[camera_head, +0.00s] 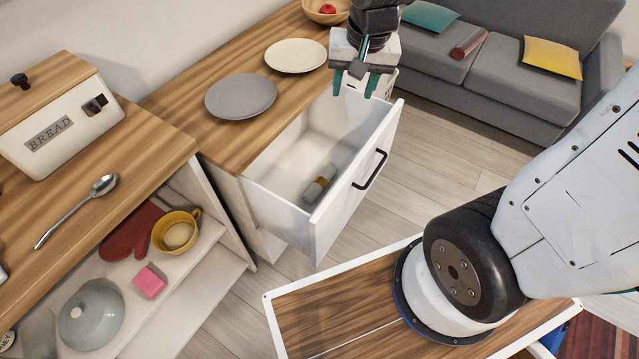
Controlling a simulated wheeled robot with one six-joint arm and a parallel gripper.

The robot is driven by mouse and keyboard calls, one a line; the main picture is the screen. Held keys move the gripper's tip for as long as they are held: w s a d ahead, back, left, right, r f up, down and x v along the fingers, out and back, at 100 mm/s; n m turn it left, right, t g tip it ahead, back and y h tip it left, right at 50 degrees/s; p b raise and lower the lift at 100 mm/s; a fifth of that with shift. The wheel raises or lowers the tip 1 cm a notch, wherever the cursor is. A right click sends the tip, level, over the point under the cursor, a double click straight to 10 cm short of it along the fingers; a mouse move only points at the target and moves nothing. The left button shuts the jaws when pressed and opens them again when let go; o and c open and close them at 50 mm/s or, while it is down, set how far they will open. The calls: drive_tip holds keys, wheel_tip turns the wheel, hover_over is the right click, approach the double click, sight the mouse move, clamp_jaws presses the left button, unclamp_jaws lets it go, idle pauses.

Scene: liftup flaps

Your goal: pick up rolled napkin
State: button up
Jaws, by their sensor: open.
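A small grey roll with a yellow band, which looks like the rolled napkin (320,184), lies on the floor of an open white drawer (345,212), near its front panel. My gripper (355,84) is above the far end of the drawer, pointing down. Its two teal fingers are apart with nothing between them. The gripper is higher than the napkin and well apart from it.
The drawer front has a black handle (370,169). A grey plate (241,96) and a cream plate (295,56) sit on the wooden counter beside it. A bread box (55,125) and spoon (75,211) are at left. A grey sofa (520,80) stands behind.

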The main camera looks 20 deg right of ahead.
drive_tip(key=w+f+m, duration=0.3)
drive_tip(key=w+f, duration=0.4)
drive_tip(key=f, duration=0.4)
drive_tip(key=m+t, duration=0.1)
drive_tip(key=m, duration=0.2)
hover_over(321, 181)
wheel_tip(321, 181, down, 16)
wheel_tip(321, 181, down, 20)
drive_tip(key=m, duration=0.2)
drive_tip(key=shift+m+t, duration=0.3)
drive_tip(key=shift+r, duration=0.1)
drive_tip(key=c, duration=0.6)
